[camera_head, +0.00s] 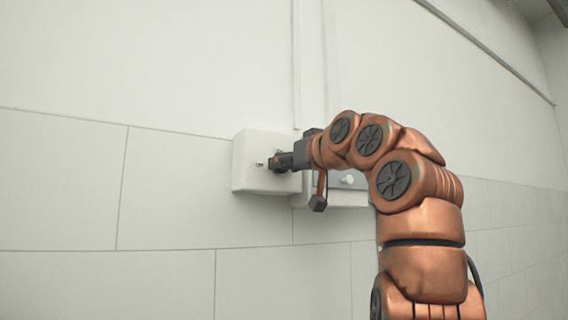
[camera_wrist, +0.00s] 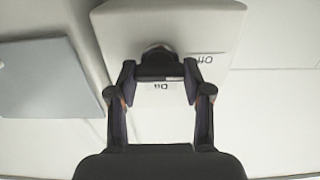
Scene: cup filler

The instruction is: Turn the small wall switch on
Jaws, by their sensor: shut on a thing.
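The small wall switch is a white box (camera_head: 250,165) fixed to the wall, in the middle of the head view. It fills the top middle of the wrist view (camera_wrist: 215,30). A dark knob (camera_wrist: 158,62) with a rounded base sticks out from its face. Small dark labels stand beside and below the knob; the one to its right seems to read "Off", upside down. My gripper (camera_wrist: 160,76) is at the box face, with its fingers on both sides of the knob, shut on it. In the head view my gripper (camera_head: 279,162) hides most of the knob.
A second, grey-fronted box (camera_head: 350,180) with a pale round knob is on the wall just right of the switch, partly behind my arm. It shows as a grey panel (camera_wrist: 45,80) at the left of the wrist view. The tiled wall (camera_head: 60,190) on the left is bare.

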